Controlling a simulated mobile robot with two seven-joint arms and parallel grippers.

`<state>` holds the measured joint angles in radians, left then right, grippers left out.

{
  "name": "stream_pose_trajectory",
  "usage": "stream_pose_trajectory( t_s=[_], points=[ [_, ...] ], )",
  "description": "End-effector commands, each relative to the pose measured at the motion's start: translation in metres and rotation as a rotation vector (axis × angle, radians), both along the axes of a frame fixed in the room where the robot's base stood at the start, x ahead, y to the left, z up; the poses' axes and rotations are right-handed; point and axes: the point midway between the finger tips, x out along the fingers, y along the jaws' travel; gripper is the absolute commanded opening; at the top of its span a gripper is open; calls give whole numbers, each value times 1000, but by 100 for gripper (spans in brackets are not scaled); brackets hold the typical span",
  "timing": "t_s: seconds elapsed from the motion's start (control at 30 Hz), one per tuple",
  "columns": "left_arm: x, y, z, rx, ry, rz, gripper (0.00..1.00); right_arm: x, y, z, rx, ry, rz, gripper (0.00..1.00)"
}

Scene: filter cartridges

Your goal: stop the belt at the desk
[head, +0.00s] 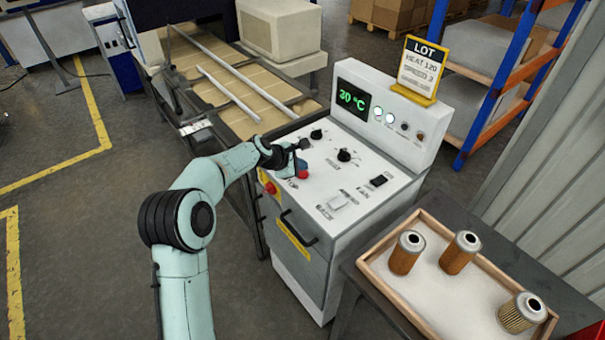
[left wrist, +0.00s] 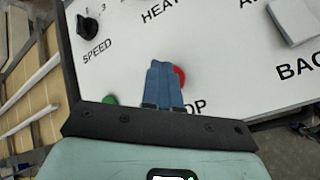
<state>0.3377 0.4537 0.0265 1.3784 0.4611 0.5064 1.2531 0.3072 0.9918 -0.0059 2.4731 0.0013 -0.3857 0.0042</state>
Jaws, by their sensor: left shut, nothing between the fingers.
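The desk (head: 325,185) is a white sloped control panel with labelled knobs and buttons. A red button (head: 303,174) sits near its left front edge. In the left wrist view the red button (left wrist: 180,76) is partly hidden behind my fingers, and a label ending in "OP" shows below it. A green button (left wrist: 110,100) shows left of the fingers. My left gripper (head: 291,168) is shut and empty, with its blue fingertips (left wrist: 160,66) over or beside the red button. I cannot tell whether they touch it. The belt (head: 225,90) runs behind the desk. My right gripper is not in view.
A speed knob (left wrist: 87,25) is left of the fingers. A larger red button (head: 269,187) is on the desk's front. A lot sign (head: 421,66) stands on top. A wooden tray (head: 470,292) with three filter cartridges is at right. Floor is free at left.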

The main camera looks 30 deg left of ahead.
Motion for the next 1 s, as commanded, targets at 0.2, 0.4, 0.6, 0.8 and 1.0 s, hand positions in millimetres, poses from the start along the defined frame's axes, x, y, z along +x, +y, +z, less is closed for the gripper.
stream_pose_trajectory(
  t_s=[0.2, 0.4, 0.6, 0.8, 1.0],
  points=[
    [0, 0, -5, 0, 1, 0, 0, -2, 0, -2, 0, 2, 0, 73],
    [0, 0, -9, 1, 1, 1, 0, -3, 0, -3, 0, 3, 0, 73],
    [0, 0, -8, 0, 0, 0, 0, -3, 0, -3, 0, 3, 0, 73],
    [0, 0, -10, 0, 0, 0, 0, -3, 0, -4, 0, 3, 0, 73],
    [0, 0, -13, 0, 0, 0, 0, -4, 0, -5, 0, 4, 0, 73]
  ],
)
